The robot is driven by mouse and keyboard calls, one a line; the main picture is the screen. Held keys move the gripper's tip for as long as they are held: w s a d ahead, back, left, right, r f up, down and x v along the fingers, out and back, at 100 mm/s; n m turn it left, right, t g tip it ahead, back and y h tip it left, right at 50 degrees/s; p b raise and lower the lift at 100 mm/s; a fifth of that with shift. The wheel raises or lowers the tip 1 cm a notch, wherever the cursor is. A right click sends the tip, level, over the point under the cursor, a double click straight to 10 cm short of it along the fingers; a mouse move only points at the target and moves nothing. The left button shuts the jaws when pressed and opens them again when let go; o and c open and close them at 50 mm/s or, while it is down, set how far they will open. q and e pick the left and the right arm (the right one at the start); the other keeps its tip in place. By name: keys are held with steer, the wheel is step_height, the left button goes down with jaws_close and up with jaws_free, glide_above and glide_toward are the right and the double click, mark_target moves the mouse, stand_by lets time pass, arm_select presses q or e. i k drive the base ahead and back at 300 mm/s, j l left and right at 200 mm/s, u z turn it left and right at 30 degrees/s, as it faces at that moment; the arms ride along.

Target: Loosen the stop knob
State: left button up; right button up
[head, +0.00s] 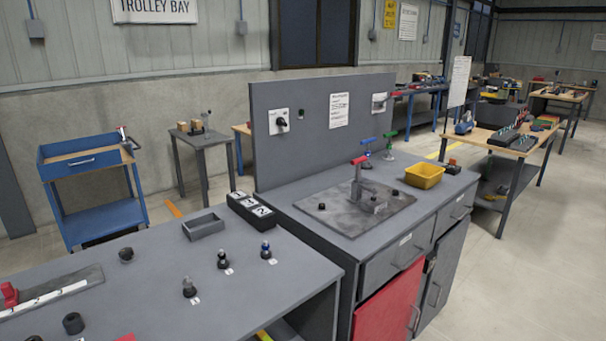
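I cannot tell for certain which part is the stop knob. On the left bench, a red block (9,295) sits at the left edge on a rail with a pale scale strip (45,299). A dark knob-like part (126,255) stands behind the rail, and a black cylinder (73,323) is in front of it. On the right bench, a grey plate (337,219) carries a clamp with a red handle (360,160) and small dark parts, one a black round piece (321,206). Neither of my grippers shows in the head view.
Several black-topped pieces (222,260) stand on the left bench near a grey open tray (203,227) and black labelled boxes (250,209). A yellow bin (424,176) stands on the right bench. A grey upright panel (320,150) rises behind.

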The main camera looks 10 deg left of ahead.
mark_target(126, 252)
steer(key=u, duration=1.35)
